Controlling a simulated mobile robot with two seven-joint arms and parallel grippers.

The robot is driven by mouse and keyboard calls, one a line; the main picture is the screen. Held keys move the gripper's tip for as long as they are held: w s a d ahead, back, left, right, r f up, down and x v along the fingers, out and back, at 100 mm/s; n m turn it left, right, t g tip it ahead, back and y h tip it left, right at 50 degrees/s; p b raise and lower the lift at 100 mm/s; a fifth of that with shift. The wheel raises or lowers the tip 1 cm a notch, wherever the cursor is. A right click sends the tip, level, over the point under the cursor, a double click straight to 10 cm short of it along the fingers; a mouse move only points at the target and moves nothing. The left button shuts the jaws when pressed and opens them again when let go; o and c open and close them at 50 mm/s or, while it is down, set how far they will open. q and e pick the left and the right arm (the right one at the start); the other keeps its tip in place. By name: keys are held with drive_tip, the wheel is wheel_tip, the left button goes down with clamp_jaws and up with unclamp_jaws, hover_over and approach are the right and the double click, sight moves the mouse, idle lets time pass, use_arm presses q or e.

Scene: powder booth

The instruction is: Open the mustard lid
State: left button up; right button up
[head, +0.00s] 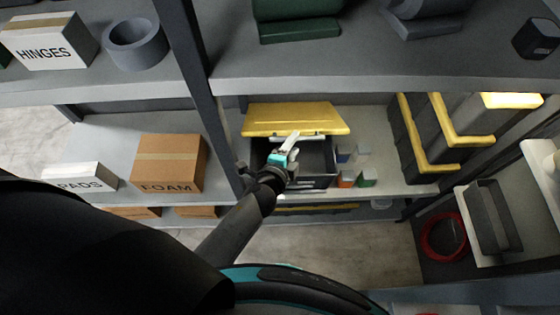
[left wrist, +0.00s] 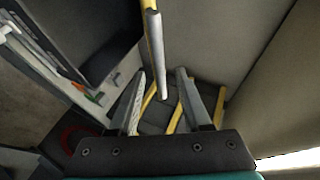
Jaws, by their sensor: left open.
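The mustard lid (head: 295,117) stands tilted up at the back of a dark grey bin (head: 318,184) on the middle shelf, and part of the bin's inside shows. A pale bar handle runs along the lid's lower edge. My left gripper (head: 292,146) is open in front of the lid, close to this handle. In the left wrist view, the lid (left wrist: 148,14) shows edge-on with its pale handle (left wrist: 157,60) between the fingertips of my left gripper (left wrist: 161,74). I cannot tell whether they touch. My right gripper is not in view.
Small coloured boxes (head: 367,177) stand right of the bin. Dark bins with yellow trim (head: 440,135) stand further right. A FOAM carton (head: 168,163) is to the left, beyond a dark upright post (head: 212,100). A shelf (head: 380,62) runs above.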

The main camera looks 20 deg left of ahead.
use_arm(q)
drive_tip(key=p+v, duration=0.1)
drive_tip(key=v, duration=1)
drive_tip(key=shift+w, duration=0.1)
